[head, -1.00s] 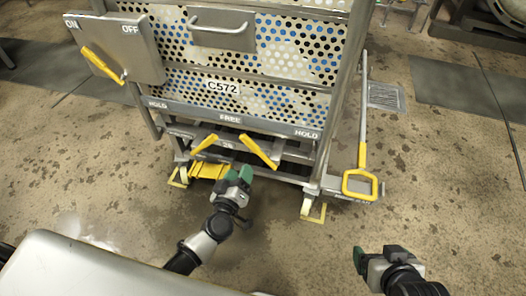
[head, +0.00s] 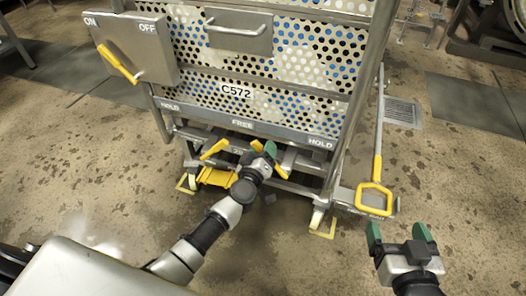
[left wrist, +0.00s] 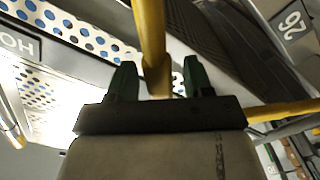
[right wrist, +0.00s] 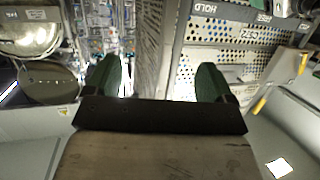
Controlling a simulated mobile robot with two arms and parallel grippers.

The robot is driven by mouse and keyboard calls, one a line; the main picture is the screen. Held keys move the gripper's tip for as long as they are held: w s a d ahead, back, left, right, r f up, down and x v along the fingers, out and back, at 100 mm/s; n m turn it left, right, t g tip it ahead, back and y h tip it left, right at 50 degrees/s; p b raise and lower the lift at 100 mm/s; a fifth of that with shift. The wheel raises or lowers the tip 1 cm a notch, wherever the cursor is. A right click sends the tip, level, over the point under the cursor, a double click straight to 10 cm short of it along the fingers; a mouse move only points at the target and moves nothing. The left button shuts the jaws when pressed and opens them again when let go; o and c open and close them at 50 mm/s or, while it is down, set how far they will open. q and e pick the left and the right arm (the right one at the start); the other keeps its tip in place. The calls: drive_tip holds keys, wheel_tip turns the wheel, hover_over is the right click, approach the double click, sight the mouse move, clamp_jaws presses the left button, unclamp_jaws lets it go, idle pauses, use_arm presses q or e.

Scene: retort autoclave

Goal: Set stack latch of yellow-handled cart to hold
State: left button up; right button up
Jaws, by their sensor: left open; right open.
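The cart labelled C572 (head: 236,92) stands ahead of me in the head view, with a HOLD–FREE–HOLD strip (head: 243,125) along its lower front. Below the strip are two yellow levers, a left one (head: 214,149) and a right one (head: 281,171) that slants down to the right. My left gripper (head: 262,152) is open at the right lever and covers part of it. In the left wrist view a yellow bar (left wrist: 151,35) runs between the open fingers; I cannot tell if they touch it. My right gripper (head: 398,233) is open and empty, low at the right.
A grey ON/OFF panel (head: 150,55) with a yellow lever (head: 118,63) hangs at the cart's upper left. A bar with a yellow loop handle (head: 374,199) stands at the cart's right. Yellow floor brackets mark the wheels.

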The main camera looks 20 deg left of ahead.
use_arm(q)
drive_tip(key=shift+c, duration=0.3)
clamp_jaws()
